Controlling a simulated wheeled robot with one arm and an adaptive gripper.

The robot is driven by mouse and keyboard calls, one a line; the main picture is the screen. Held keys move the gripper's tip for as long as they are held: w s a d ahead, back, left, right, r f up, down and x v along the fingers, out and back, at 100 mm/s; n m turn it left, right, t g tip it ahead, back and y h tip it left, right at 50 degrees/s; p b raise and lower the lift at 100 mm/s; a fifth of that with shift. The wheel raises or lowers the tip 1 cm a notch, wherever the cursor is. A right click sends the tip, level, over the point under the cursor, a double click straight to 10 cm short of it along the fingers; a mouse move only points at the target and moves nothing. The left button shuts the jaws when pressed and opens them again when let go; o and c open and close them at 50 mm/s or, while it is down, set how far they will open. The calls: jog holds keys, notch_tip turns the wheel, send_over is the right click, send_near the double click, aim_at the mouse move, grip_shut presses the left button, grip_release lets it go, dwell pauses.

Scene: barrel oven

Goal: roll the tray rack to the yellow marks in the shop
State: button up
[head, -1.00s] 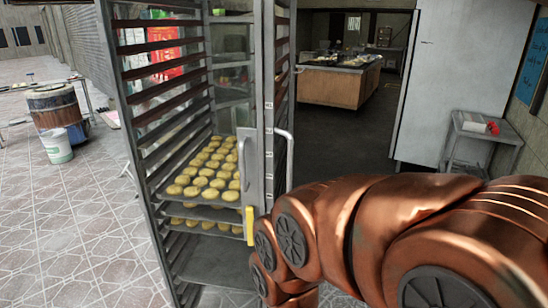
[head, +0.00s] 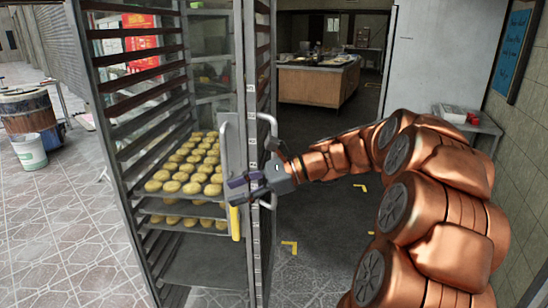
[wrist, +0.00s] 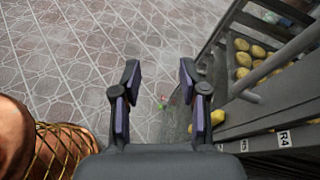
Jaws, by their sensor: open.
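The tall metal tray rack (head: 252,120) stands at left centre in the head view, with round buns (head: 190,165) on its lower trays. A grey upright handle with a yellow lower end (head: 235,224) is on its near side. My gripper (head: 240,182) is in front of this handle. I cannot tell whether a finger touches the handle. Yellow corner marks (head: 290,247) lie on the dark shop floor, right of the rack.
A wooden counter (head: 318,82) stands deeper in the shop. A small metal table (head: 468,122) is against the right wall. A barrel (head: 27,110) and a white bucket (head: 30,151) stand on the tiled floor at left. The dark floor around the marks looks clear.

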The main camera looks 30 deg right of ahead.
jog(key=w+d+r+m+t+h+b, duration=0.2)
jog(key=d+m+t, duration=0.5)
jog(key=d, duration=1.3)
jog(key=w+a+r+y+p, duration=0.1)
jog(key=w+a, duration=0.4)
jog(key=shift+w, duration=0.25)
grip_shut()
